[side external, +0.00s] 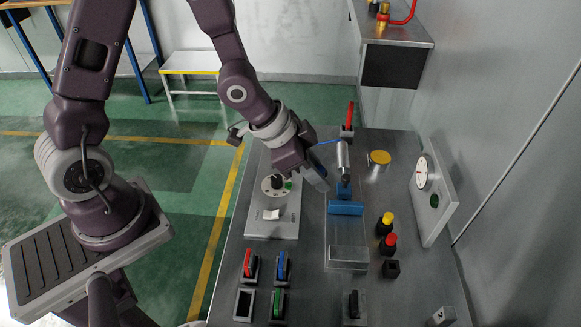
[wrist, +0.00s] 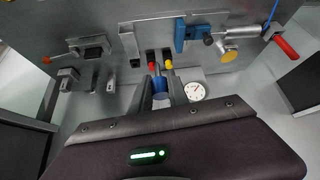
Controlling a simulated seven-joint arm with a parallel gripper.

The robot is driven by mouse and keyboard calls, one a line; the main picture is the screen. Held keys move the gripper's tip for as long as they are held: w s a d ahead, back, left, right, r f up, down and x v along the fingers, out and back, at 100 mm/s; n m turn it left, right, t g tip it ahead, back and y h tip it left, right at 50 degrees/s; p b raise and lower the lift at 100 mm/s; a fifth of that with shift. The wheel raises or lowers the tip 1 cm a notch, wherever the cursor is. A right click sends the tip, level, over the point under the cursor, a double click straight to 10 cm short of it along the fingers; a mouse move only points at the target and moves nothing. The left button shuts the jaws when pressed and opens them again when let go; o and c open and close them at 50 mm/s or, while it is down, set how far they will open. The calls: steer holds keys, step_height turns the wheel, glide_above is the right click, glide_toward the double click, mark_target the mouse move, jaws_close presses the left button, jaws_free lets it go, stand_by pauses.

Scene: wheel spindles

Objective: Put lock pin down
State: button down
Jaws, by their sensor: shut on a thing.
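My gripper (side external: 322,184) hangs over the bench between the round grey spindle wheel (side external: 272,190) and the blue clamp piece (side external: 345,207). In the wrist view my gripper (wrist: 161,90) has its two fingers closed around a small blue piece (wrist: 160,86), which I take to be the lock pin. A grey part shows at its end. The pin cannot be made out in the side view. The blue clamp (wrist: 180,35) also shows in the wrist view, apart from my fingers. The wheel has a dark hub and sits on a pale base plate (side external: 258,228).
Yellow (side external: 388,218) and red (side external: 390,238) buttons and a dial gauge (side external: 422,172) are at the right. Red (side external: 248,263), blue (side external: 282,265) and green (side external: 278,302) handled tools stand at the front. Some bare bench (side external: 315,285) lies between.

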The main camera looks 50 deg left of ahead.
steer(key=w+a+r+n+y, duration=0.2)
steer(key=a+r+n, duration=0.1)
steer(key=a, duration=0.4)
steer(key=w+a+r+n+t+y, duration=0.1)
steer(key=w+a+r+n, duration=0.1)
steer(key=a, duration=0.5)
steer(key=shift+r+n+y, duration=0.4)
steer(key=shift+r+n, duration=0.15)
steer(key=shift+n, duration=0.55)
steer(key=shift+d, duration=0.15)
